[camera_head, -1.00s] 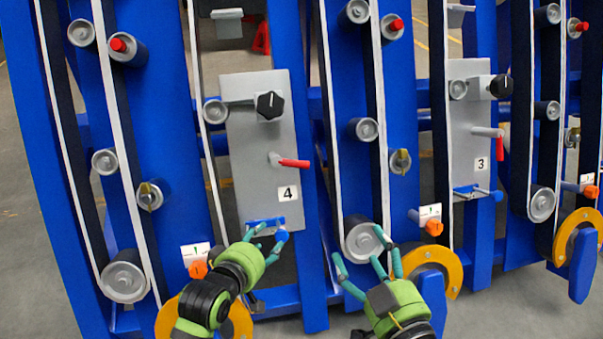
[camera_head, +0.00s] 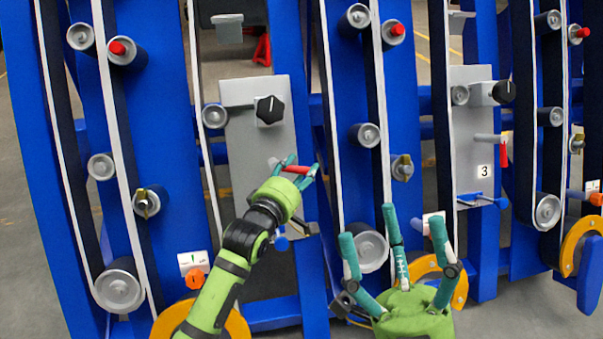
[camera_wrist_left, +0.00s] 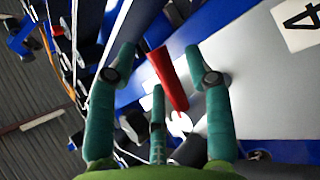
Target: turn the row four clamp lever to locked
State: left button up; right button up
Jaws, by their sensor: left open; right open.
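The row four clamp lever is a red handle (camera_head: 299,169) on the grey plate (camera_head: 241,140). It lies roughly level, pointing right. My left gripper (camera_head: 303,166) is open at the lever, its teal fingers on either side of it. In the left wrist view the red lever (camera_wrist_left: 168,78) runs between the spread fingers (camera_wrist_left: 160,52), with no clear grip on it. The "4" label (camera_wrist_left: 300,18) shows at upper right there; in the head view my arm hides it. My right gripper (camera_head: 393,230) is open and empty, low in front of a grey roller.
A black knob (camera_head: 270,110) sits above the lever and a blue handle (camera_head: 282,242) below it. The row three plate (camera_head: 476,150) has its own red lever (camera_head: 503,151). Blue uprights, belts and rollers (camera_head: 371,250) crowd both sides.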

pick_arm(q)
jog(key=shift+w+d, duration=0.3)
jog(key=shift+w, duration=0.35)
grip_shut()
